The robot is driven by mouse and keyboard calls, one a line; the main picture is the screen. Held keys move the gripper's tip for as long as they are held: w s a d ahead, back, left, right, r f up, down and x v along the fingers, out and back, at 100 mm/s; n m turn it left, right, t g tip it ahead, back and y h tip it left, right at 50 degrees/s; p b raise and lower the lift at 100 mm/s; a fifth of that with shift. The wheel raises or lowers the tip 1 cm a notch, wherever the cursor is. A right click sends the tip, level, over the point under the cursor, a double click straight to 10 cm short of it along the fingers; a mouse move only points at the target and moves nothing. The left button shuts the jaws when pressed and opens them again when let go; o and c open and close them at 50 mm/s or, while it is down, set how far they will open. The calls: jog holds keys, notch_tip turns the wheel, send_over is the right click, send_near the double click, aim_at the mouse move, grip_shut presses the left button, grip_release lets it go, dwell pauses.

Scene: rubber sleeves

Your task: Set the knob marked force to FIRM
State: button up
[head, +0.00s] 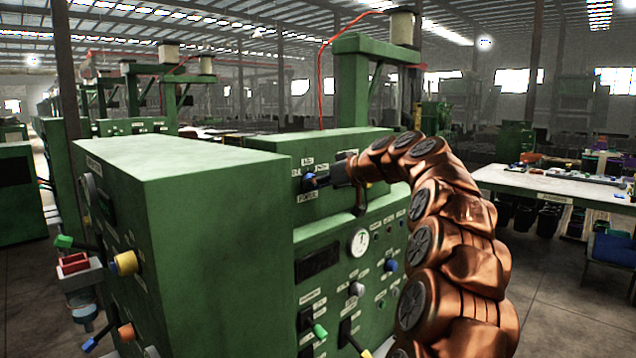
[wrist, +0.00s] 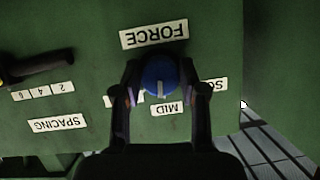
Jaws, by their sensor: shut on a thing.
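The blue force knob (wrist: 160,73) sits on a green panel, under a FORCE label (wrist: 154,33) that reads upside down in the wrist view. Its white pointer line points down in that view, toward the left end of the MID label (wrist: 172,109). A label starting "SO" (wrist: 216,86) is at right, partly covered; another label (wrist: 110,101) at left is mostly hidden by a finger. My gripper (wrist: 160,80) is shut on the knob, one dark finger on each side. In the head view, the knob (head: 309,181) shows left of my gripper (head: 326,178).
A dark-handled SPACING lever (wrist: 38,66) is left of the knob in the wrist view. In the head view, a large green cabinet (head: 200,240) stands close at left. A dial (head: 359,243) and other knobs are on the panel below. A white table (head: 560,185) stands at right.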

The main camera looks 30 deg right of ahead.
jog(key=shift+d+m+y+p, duration=0.1)
jog(key=shift+m+y+p, duration=2.05)
jog(key=shift+m, duration=0.85)
jog(key=o, duration=1.1)
jog(key=shift+o, duration=0.2)
jog(key=v, duration=1.2)
jog(key=shift+s, duration=0.1)
